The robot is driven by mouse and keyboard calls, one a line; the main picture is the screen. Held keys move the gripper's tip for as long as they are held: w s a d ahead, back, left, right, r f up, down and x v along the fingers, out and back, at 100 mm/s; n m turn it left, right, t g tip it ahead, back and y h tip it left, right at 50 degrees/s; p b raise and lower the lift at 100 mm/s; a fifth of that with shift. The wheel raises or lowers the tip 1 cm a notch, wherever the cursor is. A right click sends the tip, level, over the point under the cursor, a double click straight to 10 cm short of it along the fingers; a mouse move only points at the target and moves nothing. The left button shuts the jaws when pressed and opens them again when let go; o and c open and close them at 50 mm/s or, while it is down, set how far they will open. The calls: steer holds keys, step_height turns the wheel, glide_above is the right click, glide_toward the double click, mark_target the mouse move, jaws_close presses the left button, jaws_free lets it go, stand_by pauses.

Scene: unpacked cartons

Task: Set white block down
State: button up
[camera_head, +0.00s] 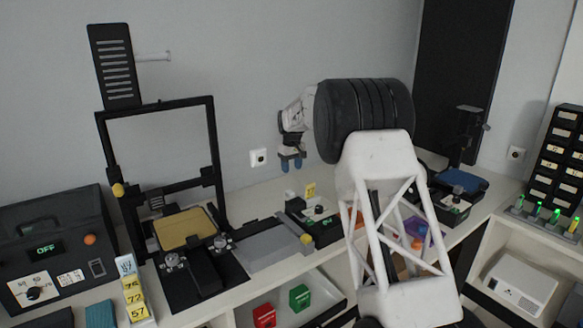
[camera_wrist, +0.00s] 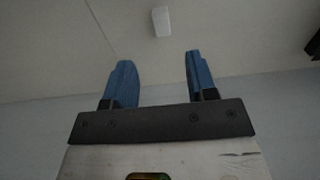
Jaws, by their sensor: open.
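My gripper (camera_head: 291,166) hangs in front of the grey wall, above the back of the bench, with its blue fingers pointing down. In the wrist view my gripper (camera_wrist: 157,62) is open, with a wide empty gap between the fingers. A small white block-shaped thing (camera_wrist: 161,21) shows beyond the fingertips, apart from them, near the top of the wrist view. It lies against a plain pale surface. I cannot tell whether it is the task's white block or a wall fitting. I see no clear white block on the bench in the head view.
A black-framed printer with a tan plate (camera_head: 185,229) stands left of centre. A white box (camera_head: 520,282) is on the right shelf.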

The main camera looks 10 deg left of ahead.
stand_by(0.4)
steer(key=s+d+r+m, duration=0.2)
steer(key=s+d+r, duration=1.1)
steer(key=d, duration=0.1)
steer(key=s+d+r+m+t, duration=0.1)
steer(key=s+d+r, duration=0.2)
steer(key=s+d, duration=0.5)
steer(key=s+d+r+m, duration=0.2)
steer(key=s+d+r, duration=0.25)
steer(key=s, duration=0.75)
steer(key=s+d+f+m, duration=0.1)
steer(key=s+d+f, duration=0.2)
steer(key=s, duration=1)
steer(key=s+d+f+m+t, duration=0.1)
steer(key=s+d+f, duration=0.3)
steer(key=s, duration=0.9)
steer(key=s+d+f+m, duration=0.2)
steer(key=s+d, duration=0.3)
steer(key=s, duration=0.8)
steer(key=shift+d+f+t, duration=0.3)
steer(key=shift+f, duration=0.55)
steer(key=shift+s, duration=0.1)
steer(key=shift+o, duration=0.5)
